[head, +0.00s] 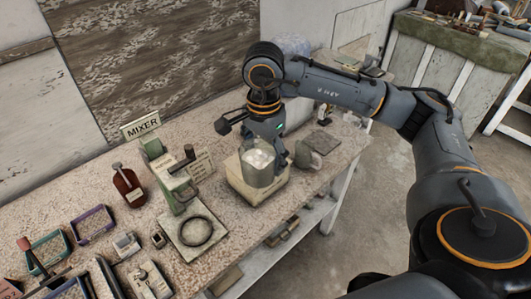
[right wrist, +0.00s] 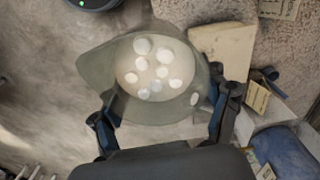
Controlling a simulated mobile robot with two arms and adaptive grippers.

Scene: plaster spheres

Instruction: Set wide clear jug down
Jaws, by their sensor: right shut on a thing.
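The wide clear jug (head: 258,172) is see-through and holds several white balls. In the head view it is upright over a cream block (head: 236,187) on the bench; I cannot tell whether its base touches the block. My right gripper (head: 263,150) comes down from above and is shut on the jug. In the right wrist view the jug (right wrist: 95,68) is seen from above between the two fingers (right wrist: 163,100), with the white balls (right wrist: 158,70) inside. My left gripper is not in view.
A green stand with a black ring (head: 196,230) and a MIXER sign (head: 141,124) are to the left. The bench's front edge is close.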

